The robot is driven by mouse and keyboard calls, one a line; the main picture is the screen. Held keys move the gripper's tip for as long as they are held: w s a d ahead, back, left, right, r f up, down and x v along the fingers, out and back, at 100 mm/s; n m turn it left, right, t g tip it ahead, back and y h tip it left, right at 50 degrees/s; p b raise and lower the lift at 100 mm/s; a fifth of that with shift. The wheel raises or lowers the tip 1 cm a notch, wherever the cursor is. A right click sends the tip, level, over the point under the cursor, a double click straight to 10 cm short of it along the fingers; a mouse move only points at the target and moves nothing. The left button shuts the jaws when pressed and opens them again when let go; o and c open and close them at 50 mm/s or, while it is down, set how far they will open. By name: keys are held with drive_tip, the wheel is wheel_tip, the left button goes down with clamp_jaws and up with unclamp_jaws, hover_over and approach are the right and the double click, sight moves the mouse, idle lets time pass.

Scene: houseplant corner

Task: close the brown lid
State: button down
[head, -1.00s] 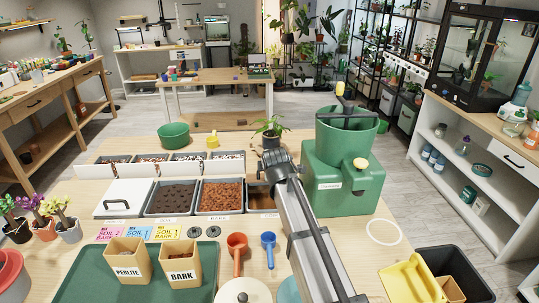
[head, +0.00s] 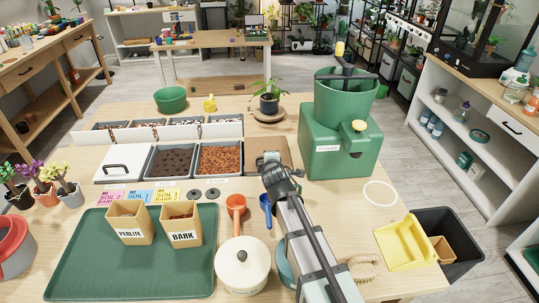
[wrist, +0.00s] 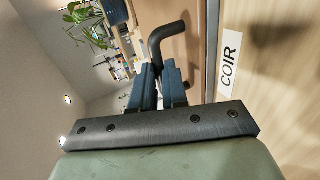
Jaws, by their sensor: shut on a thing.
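The brown lid (head: 281,149) lies over the bin at the right end of the front row, beside the bark-filled bin (head: 220,160), and looks flat or nearly so. In the wrist view the brown lid (wrist: 190,45) carries a bent black handle (wrist: 166,33). My gripper (wrist: 160,78) is shut on this handle. In the head view my gripper (head: 267,161) is at the lid, and my arm hides its front edge. I cannot tell whether a thin gap is left under it. A COIR label (wrist: 230,63) shows beside the lid in the wrist view.
A green machine (head: 340,140) stands close to the right of the lid. A potted plant (head: 268,103) on a saucer is behind it. A blue scoop (head: 265,205), an orange scoop (head: 236,205) and a cream pot (head: 243,266) are in front, near my arm.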

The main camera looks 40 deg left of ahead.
drive_tip(key=shift+s+d+f, duration=0.15)
drive_tip(key=shift+d+f, duration=0.05)
drive_tip(key=shift+f, duration=0.45)
drive_tip(key=c, duration=1.1)
unclamp_jaws()
drive_tip(key=shift+c, duration=0.2)
drive_tip(key=v, duration=1.4)
drive_tip(key=shift+r, duration=0.2)
drive_tip(key=shift+a, duration=0.15)
